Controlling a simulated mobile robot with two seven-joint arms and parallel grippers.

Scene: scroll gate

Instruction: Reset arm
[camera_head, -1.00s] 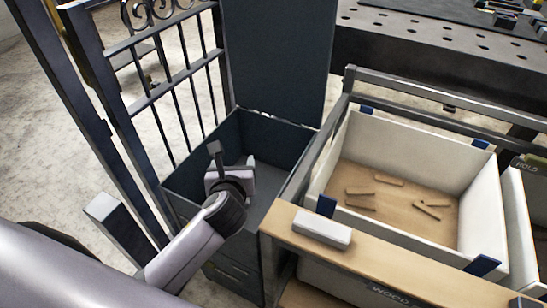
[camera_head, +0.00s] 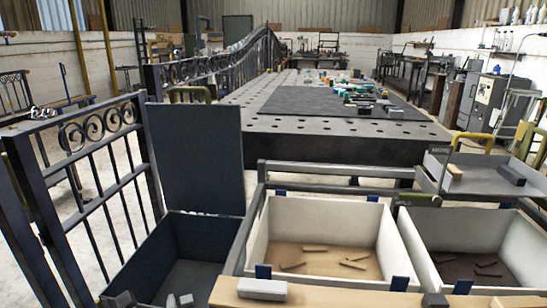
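Only the tips of my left gripper (camera_head: 179,300) show, at the bottom edge of the head view. They are two small grey pieces with a gap between them and nothing seen in the gap. They are over the open dark bin (camera_head: 140,262), whose tall lid (camera_head: 197,158) stands upright behind. The rest of my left arm is below the picture. My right gripper and arm are not in view.
A scroll-topped metal gate (camera_head: 97,190) stands left of the bin. Right are a white crate (camera_head: 320,217) with wood pieces and a second crate (camera_head: 470,223). A light block (camera_head: 262,289) lies on the wooden ledge (camera_head: 330,296). A perforated table (camera_head: 300,122) stands behind.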

